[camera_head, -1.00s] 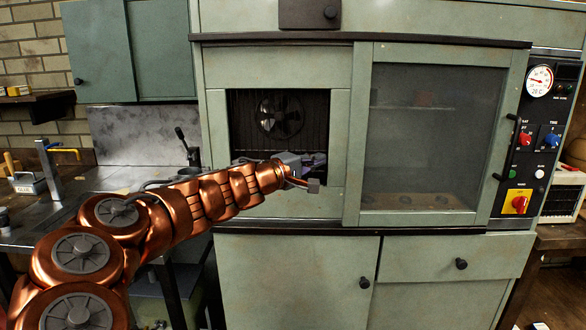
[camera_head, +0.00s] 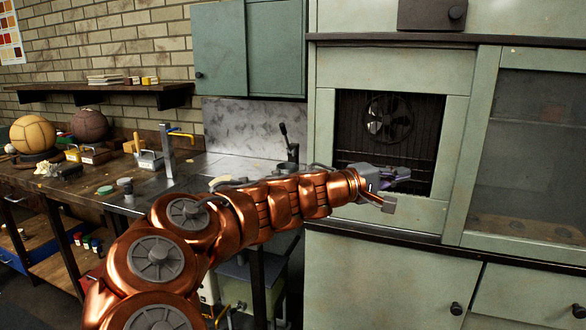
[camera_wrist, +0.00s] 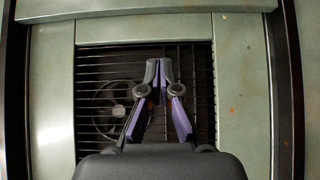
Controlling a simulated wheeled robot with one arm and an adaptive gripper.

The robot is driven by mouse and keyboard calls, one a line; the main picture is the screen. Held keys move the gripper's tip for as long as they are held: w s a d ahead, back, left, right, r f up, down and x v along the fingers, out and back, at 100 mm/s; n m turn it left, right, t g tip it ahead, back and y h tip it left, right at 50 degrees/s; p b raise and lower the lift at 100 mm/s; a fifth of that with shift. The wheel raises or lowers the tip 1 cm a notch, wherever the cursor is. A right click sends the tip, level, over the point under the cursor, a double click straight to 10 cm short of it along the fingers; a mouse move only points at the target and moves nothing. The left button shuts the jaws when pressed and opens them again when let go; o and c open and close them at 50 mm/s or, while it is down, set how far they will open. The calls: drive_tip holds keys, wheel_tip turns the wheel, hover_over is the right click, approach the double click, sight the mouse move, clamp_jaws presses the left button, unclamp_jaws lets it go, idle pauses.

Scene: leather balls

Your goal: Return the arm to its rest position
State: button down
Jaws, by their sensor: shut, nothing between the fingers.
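My copper arm reaches from the lower left toward the green cabinet in the head view, stretched out rather than folded. My gripper (camera_head: 400,188) is at its end, in front of the cabinet's square opening (camera_head: 425,150) with a fan and wire racks inside. In the wrist view my gripper (camera_wrist: 158,68) points at the same opening, with its fingertips together and nothing between them. How far the fingertips are from the opening I cannot tell.
The cabinet (camera_head: 395,70) with its sliding glass door (camera_head: 525,150) fills the right side. A workbench (camera_head: 120,205) at left carries a tan ball (camera_head: 33,134), a dark brown ball (camera_head: 89,125) and small tools. A shelf (camera_head: 110,88) hangs above it.

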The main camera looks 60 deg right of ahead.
idle(0.4)
drive_tip(key=w+a+f+n+t+y, duration=0.1)
drive_tip(key=w+a+f+t+y, duration=0.2)
drive_tip(key=a+f, duration=0.75)
drive_tip(key=w+a+f+n+t+y, duration=0.15)
drive_tip(key=a+f+y, duration=0.45)
drive_tip(key=a, duration=0.8)
drive_tip(key=w+a+f+t+y, duration=0.35)
drive_tip(key=a+f, duration=0.55)
drive_tip(key=a, duration=0.3)
drive_tip(key=s+a+f+n+g+y, duration=0.2)
drive_tip(key=s+a+n+y, duration=0.15)
drive_tip(key=a, duration=0.85)
wheel_tip(320, 180, up, 15)
drive_tip(key=t+p, duration=0.1)
drive_tip(key=p, duration=1.3)
drive_tip(key=shift+w+a+r, duration=0.2)
drive_tip(key=shift+w+a, duration=0.05)
drive_tip(key=shift+w, duration=0.05)
